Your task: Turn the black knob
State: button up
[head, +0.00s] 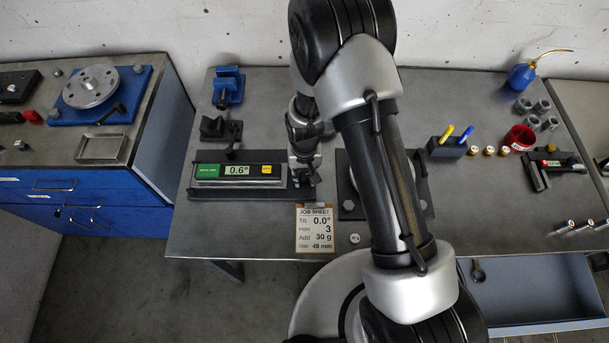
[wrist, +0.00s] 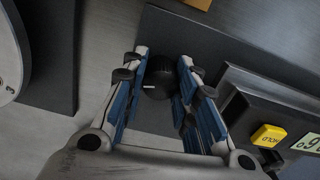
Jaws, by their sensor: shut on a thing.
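The black knob (wrist: 157,84) is round with a short white mark and shows in the wrist view, on the dark base plate (wrist: 240,50). My gripper (wrist: 165,64) has one blue-padded finger on each side of the knob and is shut on it. In the head view my gripper (head: 303,178) is at the right end of the tilt gauge (head: 240,171), pointing down, and the knob cannot be made out there. The gauge's green display reads 0.6° and has a yellow HOLD button (wrist: 268,135). The job sheet (head: 314,229) lists tilt 0.0°.
My arm covers much of a dark plate (head: 425,190) right of the gauge. Blue and black holders (head: 228,90) stand at the back left. A pen block (head: 446,147), red cup (head: 519,138) and blue oil can (head: 522,76) are to the right. An open drawer (head: 530,290) juts out in front.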

aim_at(304, 174)
jog(key=n+b, duration=0.1)
jog(key=n, duration=0.3)
jog(key=shift+n, duration=0.3)
jog(key=shift+n+b, duration=0.35)
jog(key=shift+n, duration=1.45)
jog(key=o, duration=0.8)
notch_tip(304, 174, up, 12)
jog(key=shift+r, duration=0.1)
